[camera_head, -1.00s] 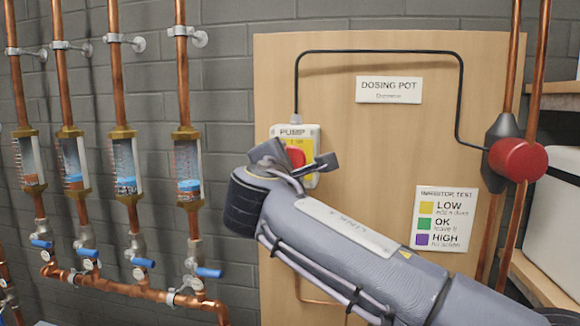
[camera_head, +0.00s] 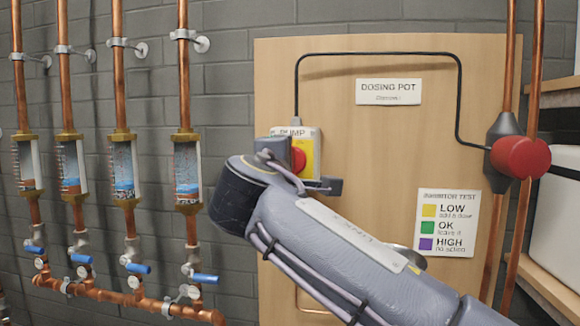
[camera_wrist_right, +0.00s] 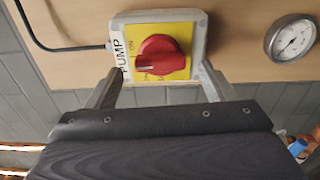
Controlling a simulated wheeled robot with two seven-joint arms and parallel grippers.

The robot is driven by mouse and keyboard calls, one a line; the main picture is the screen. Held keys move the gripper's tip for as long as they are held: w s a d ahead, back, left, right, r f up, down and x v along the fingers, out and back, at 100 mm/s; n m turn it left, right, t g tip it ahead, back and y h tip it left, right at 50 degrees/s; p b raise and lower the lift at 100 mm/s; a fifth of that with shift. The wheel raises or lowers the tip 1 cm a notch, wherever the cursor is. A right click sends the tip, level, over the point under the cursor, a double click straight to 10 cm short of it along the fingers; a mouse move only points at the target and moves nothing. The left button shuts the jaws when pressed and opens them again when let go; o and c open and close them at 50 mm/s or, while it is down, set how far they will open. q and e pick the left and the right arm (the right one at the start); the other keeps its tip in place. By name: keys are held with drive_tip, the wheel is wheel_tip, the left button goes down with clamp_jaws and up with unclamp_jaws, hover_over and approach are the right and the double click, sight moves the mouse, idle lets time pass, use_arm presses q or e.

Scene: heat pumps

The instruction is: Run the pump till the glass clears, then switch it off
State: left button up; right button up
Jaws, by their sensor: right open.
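The pump switch box (camera_head: 312,136) is on the wooden board, with a red knob (camera_head: 299,160) on a yellow plate. In the right wrist view the knob (camera_wrist_right: 158,58) has its bar lying across the picture, white mark pointing left toward the PUMP label, near the word ON. My right gripper (camera_head: 298,170) is open, its fingers (camera_wrist_right: 158,88) on either side of the knob and not closed on it. Several sight glasses (camera_head: 187,170) sit in copper pipes at left. My left gripper is out of view.
Blue-handled valves (camera_head: 204,278) hang below the glasses on a copper manifold. A dosing pot sign (camera_head: 388,92), an inhibitor test chart (camera_head: 447,222) and a red-capped fitting (camera_head: 520,158) are right of the switch. A round gauge (camera_wrist_right: 290,40) shows in the wrist view.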

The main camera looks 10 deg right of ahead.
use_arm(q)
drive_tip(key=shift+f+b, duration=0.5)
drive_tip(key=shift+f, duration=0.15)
use_arm(e)
drive_tip(key=shift+v, duration=2.8)
